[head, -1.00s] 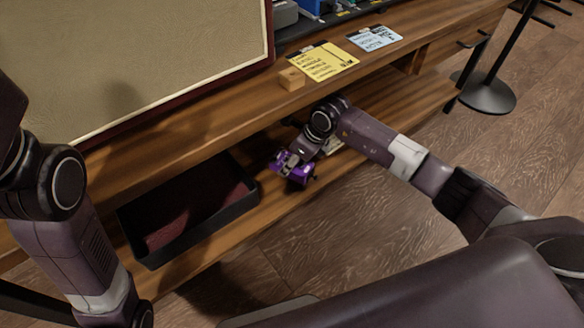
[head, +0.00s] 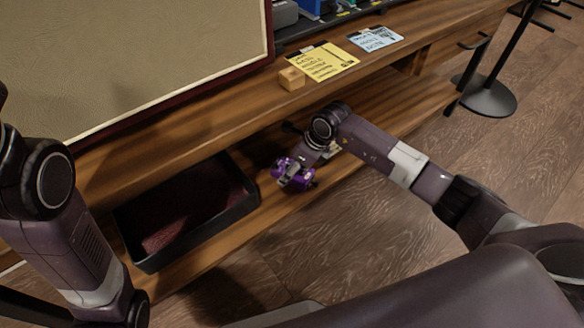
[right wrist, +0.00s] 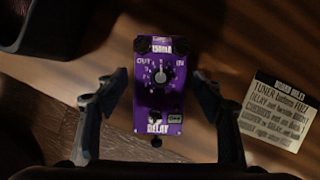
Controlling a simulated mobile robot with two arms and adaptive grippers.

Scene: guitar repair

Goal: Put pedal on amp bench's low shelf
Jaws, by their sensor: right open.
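The purple pedal (head: 304,180), marked DELAY, is on the wooden low shelf (head: 400,106) of the bench, right of a black tray. My right gripper (head: 292,174) is over it, partly covering it in the head view. In the right wrist view the pedal (right wrist: 160,92) lies face up between the two spread fingers of my right gripper (right wrist: 160,112), with a gap on each side. My left arm shows at the left of the head view, but its gripper is out of view.
The black tray (head: 252,203) with a dark red lining stands on the shelf, left of the pedal. A printed card (right wrist: 278,110) lies to its right in the wrist view. The bench top above holds a small wooden block (head: 291,79), a yellow note (head: 325,62) and a blue note (head: 376,39).

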